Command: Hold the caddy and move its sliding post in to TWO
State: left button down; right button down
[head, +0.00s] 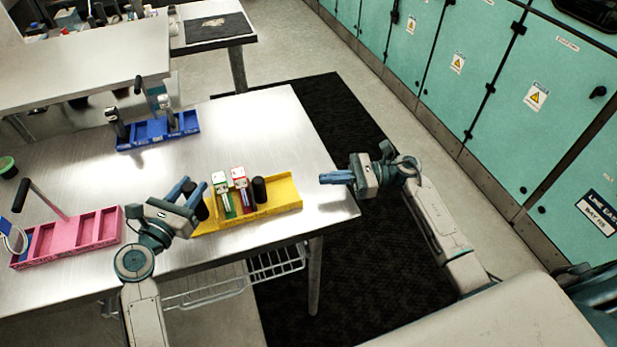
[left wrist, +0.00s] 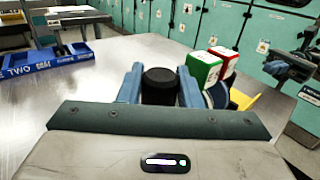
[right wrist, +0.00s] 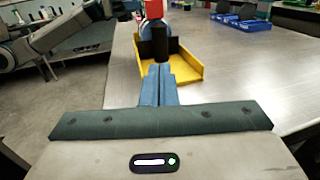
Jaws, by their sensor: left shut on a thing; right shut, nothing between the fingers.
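The yellow caddy (head: 284,193) stands near the table's front right edge. It has two black posts, with a green-and-white block (head: 222,185) and a red-and-white block (head: 239,178) standing between them. My left gripper (head: 194,190) is shut on the left black post (left wrist: 160,86), whose top shows between the fingers in the left wrist view. The right black post (head: 259,189) stands just right of the red block; it also shows in the right wrist view (right wrist: 161,43). My right gripper (head: 337,178) is shut and empty, to the right of the caddy and apart from it.
A pink caddy (head: 68,248) with a slanted black-topped handle lies at the left. A blue caddy (head: 157,132) with dark posts stands further back. A green-topped round thing (head: 7,167) sits at the left edge. The metal table (head: 265,125) is clear behind the yellow caddy.

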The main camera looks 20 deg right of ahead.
jog(key=x, duration=1.3)
jog(key=shift+d, duration=0.1)
pick_arm(q)
jog(key=shift+a, duration=0.1)
pick_arm(e)
jog(key=shift+s+x, duration=0.15)
jog(key=shift+x, duration=0.55)
jog(key=shift+s+x, duration=0.15)
jog(key=shift+x, duration=0.55)
jog(key=shift+d, duration=0.1)
jog(key=v, duration=1.4)
pick_arm(q)
jog(key=c, duration=0.9)
grip_release()
jog(key=shift+c, duration=0.2)
